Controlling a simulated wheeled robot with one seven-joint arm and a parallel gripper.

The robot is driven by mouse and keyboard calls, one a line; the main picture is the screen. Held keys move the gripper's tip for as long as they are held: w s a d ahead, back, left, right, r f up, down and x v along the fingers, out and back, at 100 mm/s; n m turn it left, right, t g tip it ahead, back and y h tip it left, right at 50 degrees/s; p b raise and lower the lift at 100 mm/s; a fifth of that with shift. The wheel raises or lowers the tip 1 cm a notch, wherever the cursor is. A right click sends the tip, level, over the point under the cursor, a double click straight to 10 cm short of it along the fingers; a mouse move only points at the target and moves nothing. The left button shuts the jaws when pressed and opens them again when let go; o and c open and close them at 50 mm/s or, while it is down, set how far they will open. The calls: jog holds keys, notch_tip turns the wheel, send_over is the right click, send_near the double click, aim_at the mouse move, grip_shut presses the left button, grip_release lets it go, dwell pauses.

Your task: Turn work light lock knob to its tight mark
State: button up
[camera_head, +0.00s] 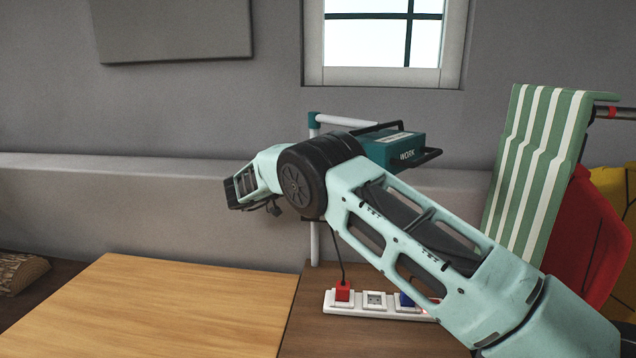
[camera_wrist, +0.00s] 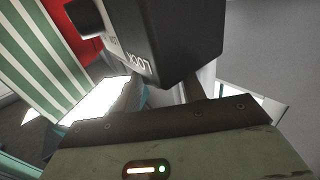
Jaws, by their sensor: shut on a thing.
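The work light (camera_head: 395,148) is a teal box with the word WORK and a black handle, on a white post behind my arm in the head view. In the wrist view, a dark block (camera_wrist: 170,40) with pale lettering, only partly legible, fills the top middle. My gripper (camera_wrist: 163,88) reaches up to this block, one finger on each side of centre. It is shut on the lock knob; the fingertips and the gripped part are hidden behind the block. In the head view my arm covers the knob. I cannot make out the tight mark or the knob's angle.
A white power strip (camera_head: 373,301) with a red plug (camera_head: 342,291) stands below the light. A wooden tabletop (camera_head: 170,305) is clear at the left. A green-striped lounger (camera_head: 535,170) and a red case (camera_head: 590,235) stand at the right.

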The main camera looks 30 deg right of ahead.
jog(key=shift+w+r+m+g, duration=0.1)
jog(key=shift+m+g, duration=0.6)
jog(key=shift+g, duration=0.4)
jog(key=o, duration=1)
jog(key=shift+c, duration=0.2)
jog(key=shift+b, duration=0.3)
jog(key=shift+r+n+t+p, duration=0.1)
jog(key=shift+n+t+p, duration=0.35)
jog(key=shift+t, duration=0.35)
